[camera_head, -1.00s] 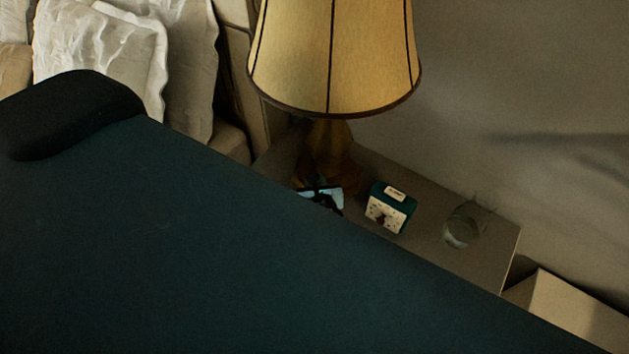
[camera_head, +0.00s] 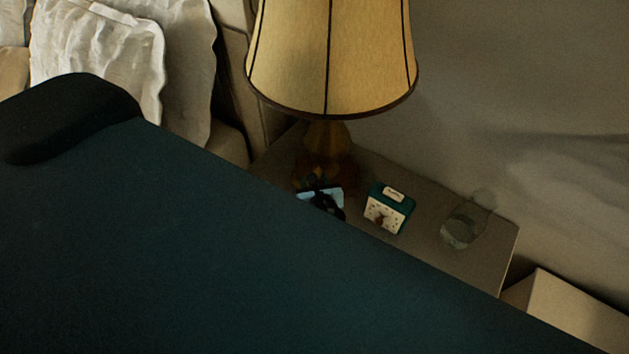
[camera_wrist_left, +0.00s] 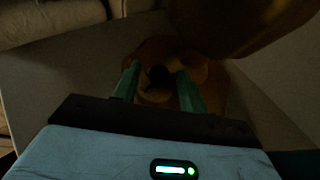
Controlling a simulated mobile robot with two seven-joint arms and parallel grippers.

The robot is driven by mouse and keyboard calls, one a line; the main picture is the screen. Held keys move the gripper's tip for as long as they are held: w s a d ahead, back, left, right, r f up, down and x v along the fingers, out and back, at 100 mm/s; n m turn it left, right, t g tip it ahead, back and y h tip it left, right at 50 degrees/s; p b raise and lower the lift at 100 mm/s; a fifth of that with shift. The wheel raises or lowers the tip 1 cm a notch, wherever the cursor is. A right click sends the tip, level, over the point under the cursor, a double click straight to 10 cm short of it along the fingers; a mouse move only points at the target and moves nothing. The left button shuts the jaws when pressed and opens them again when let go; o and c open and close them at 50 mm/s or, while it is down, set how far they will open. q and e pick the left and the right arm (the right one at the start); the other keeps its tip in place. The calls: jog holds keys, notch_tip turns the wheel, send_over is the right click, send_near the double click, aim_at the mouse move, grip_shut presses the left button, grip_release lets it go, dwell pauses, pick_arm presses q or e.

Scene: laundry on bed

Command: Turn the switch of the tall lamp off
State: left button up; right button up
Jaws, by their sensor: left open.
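The tall lamp has a yellowish shade (camera_head: 331,55) with dark ribs and a brown base (camera_head: 326,150), standing on the nightstand. My left gripper (camera_wrist_left: 157,84) is open at the lamp's base, its two green fingers pointing at the base. In the left wrist view a small dark round part (camera_wrist_left: 158,75), perhaps the switch, shows between the fingertips; I cannot tell whether they touch it. In the head view only a light blue and black part of the left gripper (camera_head: 322,196) shows beside the base. My right gripper is in neither view.
On the nightstand (camera_head: 475,262) stand a teal and white clock (camera_head: 388,208) and a clear glass vessel (camera_head: 464,224), right of the gripper. The shade overhangs the base. Pillows (camera_head: 97,55) lie at the upper left, and a wall is behind the lamp.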

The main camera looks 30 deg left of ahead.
pick_arm(q)
jog(key=shift+s+d, duration=0.3)
jog(key=shift+s, duration=0.05)
jog(key=v, duration=0.7)
jog(key=shift+r, duration=0.2)
